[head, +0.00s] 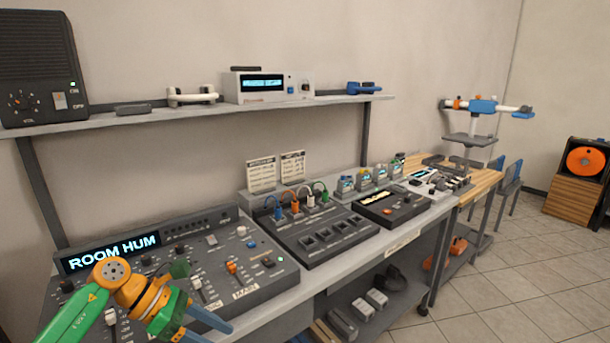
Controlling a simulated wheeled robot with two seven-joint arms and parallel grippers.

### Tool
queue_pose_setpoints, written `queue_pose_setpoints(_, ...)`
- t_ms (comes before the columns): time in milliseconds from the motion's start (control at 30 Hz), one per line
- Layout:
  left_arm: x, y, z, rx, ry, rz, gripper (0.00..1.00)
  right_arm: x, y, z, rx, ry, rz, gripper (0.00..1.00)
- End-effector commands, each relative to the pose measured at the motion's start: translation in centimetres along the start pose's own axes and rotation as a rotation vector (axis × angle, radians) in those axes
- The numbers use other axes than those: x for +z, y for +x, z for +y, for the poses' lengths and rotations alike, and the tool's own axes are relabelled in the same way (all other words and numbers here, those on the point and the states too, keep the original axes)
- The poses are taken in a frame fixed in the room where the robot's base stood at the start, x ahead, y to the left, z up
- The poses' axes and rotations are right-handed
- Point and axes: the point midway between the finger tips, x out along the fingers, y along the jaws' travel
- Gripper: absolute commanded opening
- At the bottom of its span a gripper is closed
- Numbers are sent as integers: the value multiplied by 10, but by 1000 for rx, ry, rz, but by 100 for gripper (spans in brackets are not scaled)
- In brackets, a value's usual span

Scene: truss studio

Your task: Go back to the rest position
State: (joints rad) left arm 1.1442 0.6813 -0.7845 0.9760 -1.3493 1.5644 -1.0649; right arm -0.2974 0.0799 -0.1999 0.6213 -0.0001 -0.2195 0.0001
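My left arm comes in from the lower left, with a green link and orange joints. Its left gripper (217,334) is low in the head view, in front of the mixing console (262,283). Two blue fingers point to the lower right with a gap between them, and I see nothing held there. The lower finger is partly cut off by the picture's bottom edge. My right gripper is not in view.
The console's screen (110,252) reads "ROOM HUM". A patch unit (318,238) with coloured cables and a black device (391,207) stand farther along the bench. A shelf (200,108) runs above. The tiled floor (530,270) at right is mostly clear.

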Motion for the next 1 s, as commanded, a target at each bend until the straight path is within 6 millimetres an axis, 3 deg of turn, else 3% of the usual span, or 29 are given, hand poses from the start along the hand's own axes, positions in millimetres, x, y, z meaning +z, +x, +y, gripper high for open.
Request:
queue_pose_setpoints(167, 24, 58, 9, -40, -424, -385, 64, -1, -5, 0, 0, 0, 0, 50)
queue_pose_setpoints(267, 16, 87, 28, -51, -844, -649, 64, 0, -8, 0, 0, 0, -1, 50)
queue_pose_setpoints(367, -36, 116, 49, -29, -1404, -907, 64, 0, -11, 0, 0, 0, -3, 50)
queue_pose_setpoints(467, -107, 141, 51, 34, -1862, -1067, 64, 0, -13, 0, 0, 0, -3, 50)
queue_pose_setpoints(567, -183, 167, 30, 128, -2265, -1174, 64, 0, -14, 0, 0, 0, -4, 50)
queue_pose_setpoints(700, -284, 199, -34, 327, -2769, -1271, 64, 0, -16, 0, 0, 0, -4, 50)
queue_pose_setpoints(733, -302, 206, -52, -372, 2826, 1266, 64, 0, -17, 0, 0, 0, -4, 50)
queue_pose_setpoints(800, -342, 218, -97, -439, 2636, 1119, 64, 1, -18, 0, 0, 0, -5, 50)
queue_pose_setpoints(900, -386, 231, -166, -525, 2383, 945, 64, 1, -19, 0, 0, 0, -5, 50)
queue_pose_setpoints(1000, -412, 239, -225, -589, 2185, 821, 64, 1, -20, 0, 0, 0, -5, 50)
